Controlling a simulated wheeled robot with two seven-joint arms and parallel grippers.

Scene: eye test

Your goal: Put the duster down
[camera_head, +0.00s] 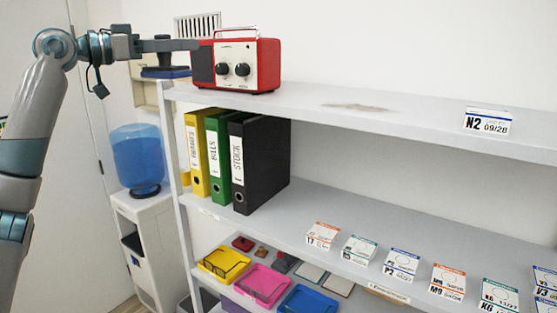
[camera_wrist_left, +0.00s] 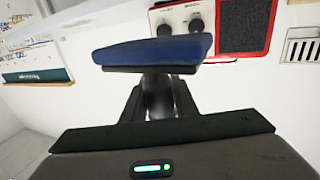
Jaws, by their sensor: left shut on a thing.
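The duster (camera_head: 166,72) has a dark blue pad below a dark grip. It is held in the air at the left end of the top shelf (camera_head: 400,113), left of the red radio (camera_head: 262,65). My left gripper (camera_head: 168,46) is shut on the duster's grip. The left wrist view shows the blue pad (camera_wrist_left: 150,50) just beyond the dark fingers (camera_wrist_left: 157,97), with the radio (camera_wrist_left: 245,25) behind it. I cannot tell how close the pad is to the shelf end. My right gripper is not in view.
A brownish dusty patch (camera_head: 355,107) lies on the top shelf, with an N2 card (camera_head: 487,122) to its right. Yellow, green and black binders (camera_head: 262,165) stand on the shelf below, with several small cards at its front. A water dispenser (camera_head: 138,160) stands at left.

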